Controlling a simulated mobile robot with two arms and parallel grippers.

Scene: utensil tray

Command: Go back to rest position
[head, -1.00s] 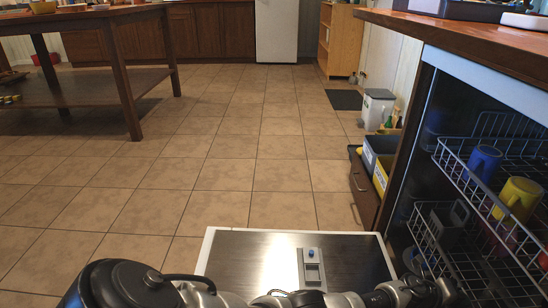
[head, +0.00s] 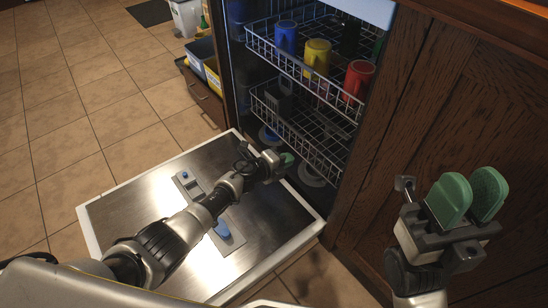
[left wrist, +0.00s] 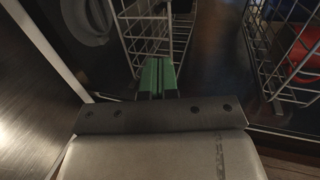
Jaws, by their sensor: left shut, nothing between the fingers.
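My left gripper (head: 287,160) reaches over the open dishwasher door (head: 108,208), close to the lower rack (head: 330,165). In the left wrist view its green fingers (left wrist: 157,77) are shut together with nothing between them, in front of the wire racks. My right gripper (head: 468,200) is raised at the right of the head view, in front of the wooden cabinet front. Its two green fingertips stand apart with an empty gap between them.
The upper rack holds a blue cup (head: 286,38), a yellow cup (head: 317,56) and a red cup (head: 358,78). Plates and a grey cutlery holder sit lower. The cabinet front (head: 425,110) stands close behind my right gripper. Tiled floor (head: 60,130) is clear at the left.

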